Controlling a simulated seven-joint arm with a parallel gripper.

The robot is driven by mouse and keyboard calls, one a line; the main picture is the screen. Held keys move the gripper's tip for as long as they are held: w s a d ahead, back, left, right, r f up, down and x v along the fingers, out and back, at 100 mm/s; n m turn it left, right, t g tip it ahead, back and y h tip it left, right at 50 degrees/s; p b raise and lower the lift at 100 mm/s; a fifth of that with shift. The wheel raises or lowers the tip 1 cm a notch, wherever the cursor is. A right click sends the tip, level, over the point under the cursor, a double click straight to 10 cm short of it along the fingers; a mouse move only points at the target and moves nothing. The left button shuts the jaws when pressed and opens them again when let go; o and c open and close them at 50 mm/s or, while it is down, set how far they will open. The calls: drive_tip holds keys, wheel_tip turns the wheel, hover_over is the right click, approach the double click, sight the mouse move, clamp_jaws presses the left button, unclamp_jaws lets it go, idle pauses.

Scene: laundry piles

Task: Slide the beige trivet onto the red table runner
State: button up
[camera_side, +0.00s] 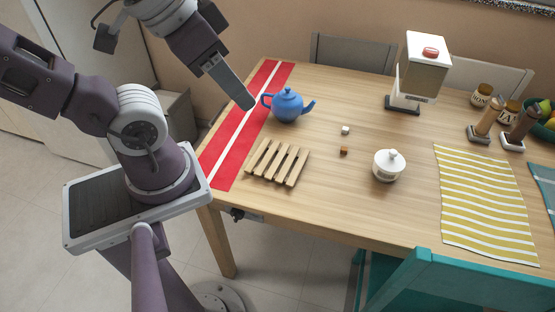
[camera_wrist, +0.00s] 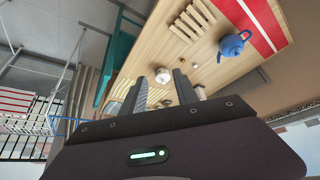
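The beige slatted trivet (camera_side: 278,162) lies flat on the wooden table, just right of the red table runner (camera_side: 229,155) in the side view. Its left end is close to the runner's edge; I cannot tell if they touch. The runner is red with a white stripe along its length. The trivet (camera_wrist: 193,20) and the runner (camera_wrist: 262,14) also show at the top of the wrist view. My gripper (camera_side: 248,104) is above the runner, left of the blue teapot and away from the trivet. In the wrist view its two fingers (camera_wrist: 161,92) are apart with nothing gripped.
A blue teapot (camera_side: 287,106) stands right of the runner, behind the trivet. Two small cubes (camera_side: 345,131) and a white lidded bowl (camera_side: 387,166) are to the trivet's right. A striped yellow cloth (camera_side: 484,205) lies further right. The runner's front part is bare.

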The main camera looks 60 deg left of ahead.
drive_tip(key=shift+c, duration=0.3)
drive_tip(key=shift+w, duration=0.2)
drive_tip(key=c, duration=0.4)
drive_tip(key=shift+m+g, duration=0.7)
drive_tip(key=w, duration=0.5)
drive_tip(key=shift+w+a+r, duration=0.1)
drive_tip(key=shift+w+a, duration=0.1)
drive_tip(key=shift+a, duration=0.05)
clamp_jaws()
drive_tip(key=w+a+f+m+g+y, duration=0.15)
drive_tip(key=w+f+m+g, duration=0.3)
drive_tip(key=w+f, duration=1.1)
drive_tip(key=f+m, duration=0.1)
drive_tip(key=f, duration=0.6)
drive_tip(key=w+a+f+m+g, duration=0.1)
drive_tip(key=f, duration=0.6)
drive_tip(key=w+a+f+m, duration=0.1)
drive_tip(key=f, duration=0.6)
drive_tip(key=shift+w+a+g+y, duration=0.1)
drive_tip(key=shift+a+g+y, duration=0.15)
drive_tip(key=shift+g, duration=0.1)
drive_tip(key=shift+s+a+f, duration=0.25)
drive_tip(key=shift+s+a, duration=0.6)
drive_tip(key=shift+a, duration=0.05)
drive_tip(key=shift+s+a, duration=0.5)
drive_tip(key=shift+s, duration=0.05)
